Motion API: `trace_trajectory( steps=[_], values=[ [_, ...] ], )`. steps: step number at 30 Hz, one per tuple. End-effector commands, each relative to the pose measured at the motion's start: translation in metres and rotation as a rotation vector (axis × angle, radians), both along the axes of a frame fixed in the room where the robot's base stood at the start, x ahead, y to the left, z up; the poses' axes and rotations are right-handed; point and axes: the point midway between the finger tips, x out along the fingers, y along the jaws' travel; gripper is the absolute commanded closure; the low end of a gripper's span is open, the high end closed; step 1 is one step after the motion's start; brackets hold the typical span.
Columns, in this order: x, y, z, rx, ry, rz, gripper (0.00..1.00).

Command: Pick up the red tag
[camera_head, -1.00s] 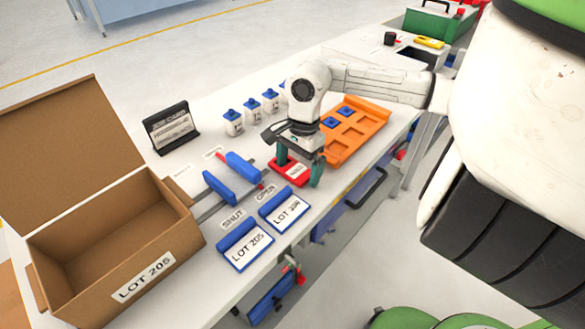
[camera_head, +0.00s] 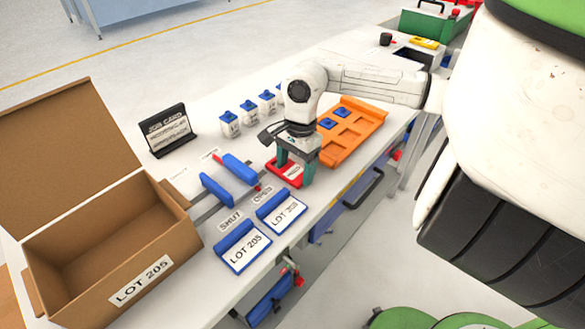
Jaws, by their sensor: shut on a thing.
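The red tag (camera_head: 286,173) lies flat on the white bench, left of the orange tray, with a pale label on its face. My gripper (camera_head: 293,173) points down over it, with its teal-grey fingers on the tag. The fingers are closed in on the tag, and they hide part of it. I cannot tell any gap between the tag and the bench.
An orange tray (camera_head: 356,128) with blue pieces stands right of my gripper. A blue-jawed clamp (camera_head: 217,190) and blue LOT tags (camera_head: 281,211) are to the left and front. An open cardboard box (camera_head: 110,245), a black job card stand (camera_head: 167,131) and several small bottles (camera_head: 229,125) stand farther left and behind.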

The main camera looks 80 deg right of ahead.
Motion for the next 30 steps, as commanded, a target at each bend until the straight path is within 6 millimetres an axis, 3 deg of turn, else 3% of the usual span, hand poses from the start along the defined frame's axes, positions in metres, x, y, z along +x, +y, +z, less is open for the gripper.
trace_trajectory(
  steps=[7,11,19,24,30],
  values=[
    [0.000,-0.001,0.013,-0.003,0.001,0.002,0.55],
    [-0.002,0.000,0.034,-0.006,0.001,0.001,0.55],
    [-0.046,0.033,0.093,-0.004,0.000,-0.001,0.55],
    [-0.078,0.057,0.109,-0.002,0.002,-0.002,0.55],
    [-0.102,0.075,0.123,-0.001,0.000,-0.002,0.55]
  ],
)
